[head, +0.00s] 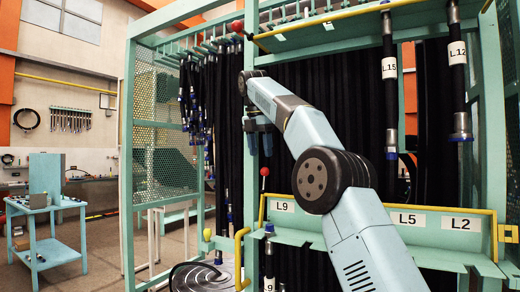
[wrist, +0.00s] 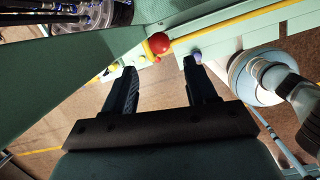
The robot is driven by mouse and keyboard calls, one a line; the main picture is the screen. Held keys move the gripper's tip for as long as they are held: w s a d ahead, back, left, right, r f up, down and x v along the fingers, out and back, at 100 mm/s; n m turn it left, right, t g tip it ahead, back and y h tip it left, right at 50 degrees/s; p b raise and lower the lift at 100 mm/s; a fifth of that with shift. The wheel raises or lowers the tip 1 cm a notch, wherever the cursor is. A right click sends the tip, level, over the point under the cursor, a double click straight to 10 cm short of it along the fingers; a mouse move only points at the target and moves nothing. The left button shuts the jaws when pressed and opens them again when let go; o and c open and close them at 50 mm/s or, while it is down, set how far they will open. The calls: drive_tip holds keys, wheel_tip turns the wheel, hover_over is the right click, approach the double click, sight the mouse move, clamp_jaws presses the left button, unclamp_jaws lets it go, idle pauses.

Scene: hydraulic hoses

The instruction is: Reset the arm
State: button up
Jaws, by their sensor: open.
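My arm reaches up and left across the head view, bent at the elbow, in front of the green hose rack (head: 130,150). My gripper (head: 258,143) hangs at the arm's far end near the rack's front post, small and dark there. In the wrist view my gripper (wrist: 160,68) shows two dark fingers standing well apart. Nothing is between them, and the brown floor shows beyond. A red ball knob (wrist: 158,43) appears just past the fingertips; its depth from them is unclear.
Black hoses tagged L15 (head: 389,68) and L12 (head: 457,52) hang at right. A green shelf labelled L9, L5 and L2 (head: 461,223) has a yellow rail (head: 400,206).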

idle(0.3)
drive_tip(key=s+d+f+m+t, duration=0.1)
drive_tip(key=s+d+f+m, duration=0.1)
drive_tip(key=s+d+m, duration=0.6)
drive_tip(key=s+d+f+m+t, duration=0.1)
drive_tip(key=s+d+f+m, duration=0.1)
drive_tip(key=s+d+m, duration=0.6)
drive_tip(key=s+d+f+m, duration=0.2)
drive_tip(key=s+f+m, duration=0.2)
drive_tip(key=s+f, duration=0.4)
drive_tip(key=s+d+f+m+t, duration=0.1)
drive_tip(key=s+d+f+m, duration=0.2)
drive_tip(key=s+f, duration=0.5)
drive_tip(key=s+d+f+m+y, duration=0.1)
drive_tip(key=s+d+f+m, duration=0.2)
drive_tip(key=s+f+m, duration=0.2)
drive_tip(key=s+f, duration=0.3)
drive_tip(key=s, duration=0.1)
drive_tip(key=shift+s+d+f, duration=0.15)
drive_tip(key=shift+s+f, duration=0.05)
drive_tip(key=shift+s, duration=0.1)
